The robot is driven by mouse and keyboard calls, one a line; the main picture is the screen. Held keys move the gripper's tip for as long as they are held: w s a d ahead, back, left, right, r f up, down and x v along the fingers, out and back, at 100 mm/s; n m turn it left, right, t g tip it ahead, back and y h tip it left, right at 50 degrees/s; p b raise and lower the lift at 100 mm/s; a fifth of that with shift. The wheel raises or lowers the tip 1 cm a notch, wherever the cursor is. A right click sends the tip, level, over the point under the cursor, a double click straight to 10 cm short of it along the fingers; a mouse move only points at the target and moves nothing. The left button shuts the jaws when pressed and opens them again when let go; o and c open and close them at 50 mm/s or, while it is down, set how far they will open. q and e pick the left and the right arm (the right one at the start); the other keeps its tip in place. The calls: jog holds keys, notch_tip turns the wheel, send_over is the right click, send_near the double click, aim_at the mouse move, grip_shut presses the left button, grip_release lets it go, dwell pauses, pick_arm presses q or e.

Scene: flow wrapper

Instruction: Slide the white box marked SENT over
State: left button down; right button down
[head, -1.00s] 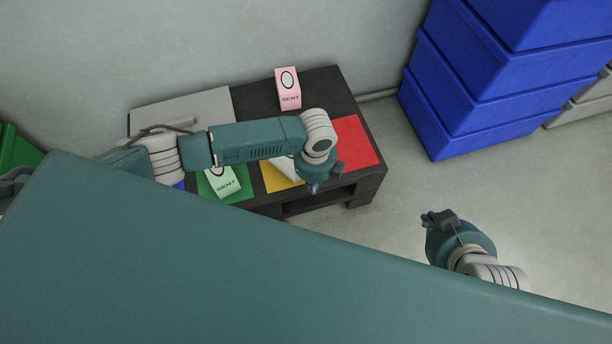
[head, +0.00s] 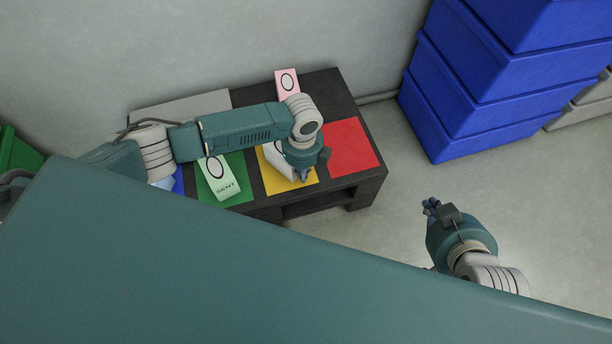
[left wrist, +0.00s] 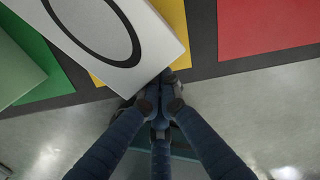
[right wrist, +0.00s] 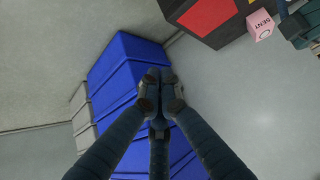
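The white box (head: 277,160) stands over the yellow square (head: 274,187), partly hidden behind my left gripper in the head view. In the left wrist view its pale top with a black oval (left wrist: 110,30) fills the upper left, turned at an angle; the word SENT is not visible. My left gripper (head: 304,179) is at the box's right front side. Its fingertips (left wrist: 160,85) are together at the box's lower right corner; whether they touch it I cannot tell. They hold nothing. My right gripper (head: 431,206) is shut and empty, off the table to the right.
A green box (head: 219,180) stands on the green square, a light blue box (head: 165,183) by the blue square. A pink box (head: 287,84) stands at the back. The red square (head: 352,147) is bare. Blue crates (head: 480,110) are stacked at the right.

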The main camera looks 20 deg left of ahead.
pick_arm(q)
jog(key=shift+w+a, duration=0.4)
jog(key=shift+a, duration=0.15)
pick_arm(e)
jog(key=shift+s+d+f+g, duration=0.3)
jog(key=shift+s+f+g, duration=0.25)
jog(key=shift+s, duration=0.25)
jog(key=shift+s, duration=0.1)
